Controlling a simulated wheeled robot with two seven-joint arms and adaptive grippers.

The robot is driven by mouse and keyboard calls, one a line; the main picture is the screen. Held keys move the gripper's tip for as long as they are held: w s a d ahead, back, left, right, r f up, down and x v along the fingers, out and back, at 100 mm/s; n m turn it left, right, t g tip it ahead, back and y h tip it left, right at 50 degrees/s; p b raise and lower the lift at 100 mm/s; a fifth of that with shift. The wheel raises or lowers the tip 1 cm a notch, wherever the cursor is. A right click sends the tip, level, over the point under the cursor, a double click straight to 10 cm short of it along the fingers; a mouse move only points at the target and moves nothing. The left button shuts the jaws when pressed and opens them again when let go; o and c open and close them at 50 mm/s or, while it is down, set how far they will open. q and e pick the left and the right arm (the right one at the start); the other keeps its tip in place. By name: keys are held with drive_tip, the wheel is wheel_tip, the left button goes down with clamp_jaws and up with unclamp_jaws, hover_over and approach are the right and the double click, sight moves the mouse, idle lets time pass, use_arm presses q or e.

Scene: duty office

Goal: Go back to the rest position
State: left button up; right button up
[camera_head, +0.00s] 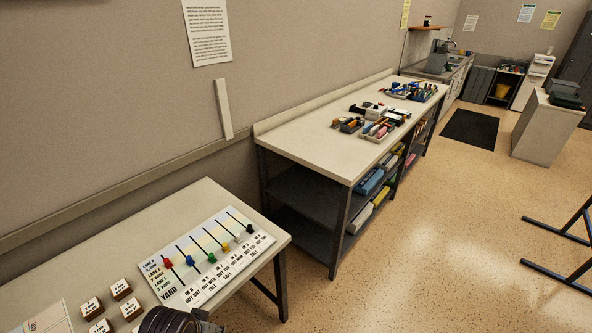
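No gripper fingers show in the head view. A dark, ribbed, rounded part, which looks like a piece of one of my arms, juts in at the bottom edge in front of the near table (206,197). I cannot tell which arm it belongs to. On that table lies a white board (216,255) printed with lanes and the word YARD. It has black slots with red, blue, green, yellow and black pieces. Several small wooden blocks with white labelled tops (120,289) sit to its left.
A long workbench (300,140) with trays of tools (385,125) and loaded lower shelves stands beyond the near table. A dark mat (470,128) lies on the floor by a beige cabinet (545,130). Black metal legs (560,235) stand at right. The speckled floor between is clear.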

use_arm(q)
drive_tip(key=s+f+g, duration=0.1)
drive_tip(key=s+f, duration=0.1)
drive_tip(key=f, duration=1.5)
drive_tip(key=s+f, duration=0.2)
drive_tip(key=f, duration=1.4)
drive_tip(key=s+a+f, duration=0.2)
drive_tip(key=s+f, duration=0.7)
drive_tip(key=s, duration=0.1)
drive_tip(key=s+a+f+g, duration=0.1)
drive_tip(key=s+a+f, duration=0.1)
drive_tip(key=s+f, duration=0.7)
drive_tip(key=shift+s+f+g, duration=0.15)
drive_tip(key=shift+s+g, duration=0.15)
drive_tip(key=shift+s, duration=0.85)
